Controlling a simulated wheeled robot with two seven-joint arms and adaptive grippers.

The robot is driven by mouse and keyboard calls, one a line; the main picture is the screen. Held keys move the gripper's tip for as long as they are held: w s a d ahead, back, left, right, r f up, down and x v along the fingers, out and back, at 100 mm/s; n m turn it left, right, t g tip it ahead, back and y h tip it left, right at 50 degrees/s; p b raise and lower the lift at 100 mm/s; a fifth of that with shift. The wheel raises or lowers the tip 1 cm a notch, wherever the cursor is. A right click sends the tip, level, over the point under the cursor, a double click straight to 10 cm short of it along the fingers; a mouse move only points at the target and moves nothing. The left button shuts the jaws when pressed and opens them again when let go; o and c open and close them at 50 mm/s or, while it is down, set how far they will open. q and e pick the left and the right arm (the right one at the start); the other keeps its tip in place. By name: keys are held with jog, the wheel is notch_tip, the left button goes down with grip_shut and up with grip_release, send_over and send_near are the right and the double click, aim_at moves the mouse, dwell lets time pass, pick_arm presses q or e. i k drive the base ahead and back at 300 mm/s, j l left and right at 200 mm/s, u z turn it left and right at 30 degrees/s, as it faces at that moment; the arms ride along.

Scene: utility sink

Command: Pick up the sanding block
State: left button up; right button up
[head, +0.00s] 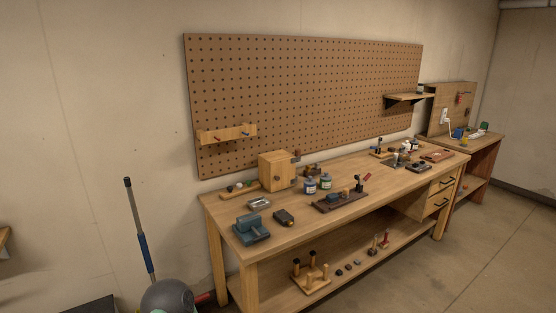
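Several small tools lie on the wooden workbench (330,218), and they are too small for me to tell surely which is the sanding block. A small dark block (284,217) with a lighter patch on top lies near the front left of the bench top. A flat reddish-brown block (436,155) lies at the bench's far right end. Neither gripper shows in the head view, so nothing is seen touching these things.
A teal tool (251,229) sits at the bench's front left corner, with a wooden box (277,171) behind. Jars (310,185) and a dark plane-like tool (339,200) stand mid-bench. A pegboard (300,100) backs it. A grey round object (167,297) stands on the floor at left.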

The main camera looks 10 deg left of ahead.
aim_at(332, 198)
jog(key=i+l+u, duration=0.1)
jog(key=u, duration=0.8)
jog(key=i+l+u, duration=0.25)
jog(key=l, duration=0.3)
jog(key=i+l+u, duration=0.25)
jog(key=l, duration=0.3)
jog(key=l+u, duration=0.3)
jog(key=l, duration=0.3)
jog(key=l+u, duration=0.25)
jog(key=l, duration=0.35)
jog(key=i, duration=0.05)
